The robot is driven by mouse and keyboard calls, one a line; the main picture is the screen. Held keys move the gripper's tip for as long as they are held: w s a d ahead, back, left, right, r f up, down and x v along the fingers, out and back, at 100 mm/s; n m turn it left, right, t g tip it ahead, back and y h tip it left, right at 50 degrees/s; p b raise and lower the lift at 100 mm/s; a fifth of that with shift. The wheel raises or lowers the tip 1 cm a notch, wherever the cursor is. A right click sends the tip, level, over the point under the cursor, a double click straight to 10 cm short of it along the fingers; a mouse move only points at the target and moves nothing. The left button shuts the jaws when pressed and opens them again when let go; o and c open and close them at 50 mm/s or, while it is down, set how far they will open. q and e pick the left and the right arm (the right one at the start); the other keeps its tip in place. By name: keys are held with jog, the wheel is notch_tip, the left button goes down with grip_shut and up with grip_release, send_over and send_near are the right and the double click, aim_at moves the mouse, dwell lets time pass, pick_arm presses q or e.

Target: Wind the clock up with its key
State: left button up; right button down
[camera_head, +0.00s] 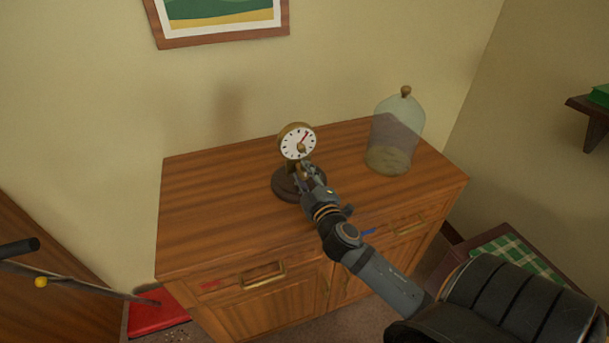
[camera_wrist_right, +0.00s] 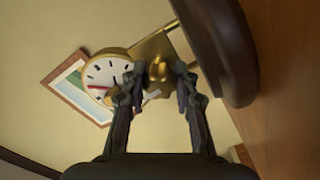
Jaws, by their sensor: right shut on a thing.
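The clock (camera_head: 297,141) has a round white face, a brass rim and a red hand. It stands on a dark round base (camera_head: 284,184) on top of the wooden cabinet. In the right wrist view the clock face (camera_wrist_right: 103,74) is left of the fingers, and the dark base is at the upper right. My right gripper (camera_head: 307,173) is just below the face, in front of the stand. Its fingers are shut on a small brass piece (camera_wrist_right: 158,72), which looks like the key. The fingers hide part of it, and I cannot tell whether it sits in the clock. My left gripper is not in view.
A glass dome (camera_head: 397,135) with a knob stands on the right of the cabinet top (camera_head: 215,210). The left part of the top is clear. A framed picture (camera_head: 220,36) hangs behind. A shelf (camera_head: 587,107) is at the far right.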

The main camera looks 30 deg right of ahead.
jog(key=c, duration=1)
grip_release()
jog(key=shift+s, duration=0.15)
jog(key=v, duration=1.1)
jog(key=shift+s, duration=0.35)
jog(key=shift+f, duration=0.15)
